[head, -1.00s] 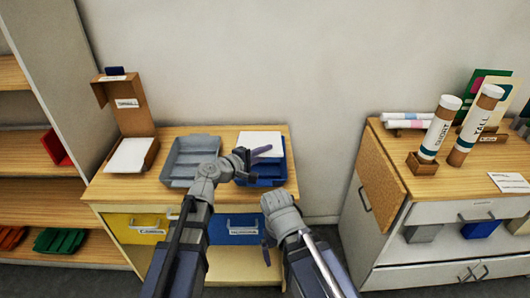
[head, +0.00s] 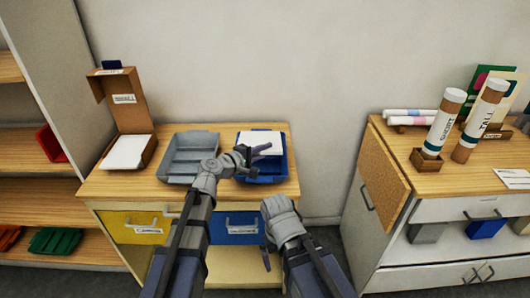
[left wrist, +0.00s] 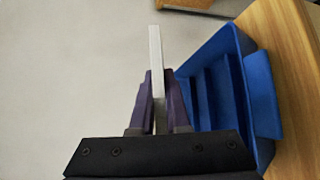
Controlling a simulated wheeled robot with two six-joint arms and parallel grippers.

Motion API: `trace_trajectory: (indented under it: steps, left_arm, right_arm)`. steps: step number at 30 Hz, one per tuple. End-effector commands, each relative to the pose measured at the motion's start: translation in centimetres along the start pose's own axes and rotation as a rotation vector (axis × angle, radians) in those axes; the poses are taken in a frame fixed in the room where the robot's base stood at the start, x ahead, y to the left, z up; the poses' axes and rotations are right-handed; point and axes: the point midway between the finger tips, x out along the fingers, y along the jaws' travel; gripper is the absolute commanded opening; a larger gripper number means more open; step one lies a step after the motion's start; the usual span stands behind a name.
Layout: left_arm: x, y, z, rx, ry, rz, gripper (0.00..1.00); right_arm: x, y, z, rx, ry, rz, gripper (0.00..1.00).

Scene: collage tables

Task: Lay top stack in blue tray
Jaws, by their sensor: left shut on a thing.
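My left gripper (head: 260,150) is shut on a white paper stack (head: 263,139), above the blue tray (head: 264,179) at the right end of the wooden-topped cabinet. In the left wrist view the stack (left wrist: 157,65) is edge-on between the purple fingers, and the blue tray (left wrist: 262,95) is beside it with its ribbed inside bare. A gap shows between stack and tray there. My right gripper (head: 267,258) hangs low in front of the cabinet, apart from the tray; its jaws are too small to read.
A grey tray (head: 190,144) sits directly left of the blue tray. A cardboard box (head: 128,115) with white sheets (head: 124,152) stands at the left end. Another cabinet (head: 440,215) with labelled tubes (head: 444,122) is across a gap at right.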

Motion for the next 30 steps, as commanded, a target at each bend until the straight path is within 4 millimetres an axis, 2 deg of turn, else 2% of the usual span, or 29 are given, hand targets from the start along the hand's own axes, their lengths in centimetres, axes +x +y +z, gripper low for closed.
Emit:
trace_trajectory:
  steps: [30]
  left_arm:
    - [3.4,-4.0,-3.0,0.000,0.000,0.001,0.00]
  right_arm:
    - [5.1,-0.5,-0.3,-0.001,0.000,0.000,1.00]
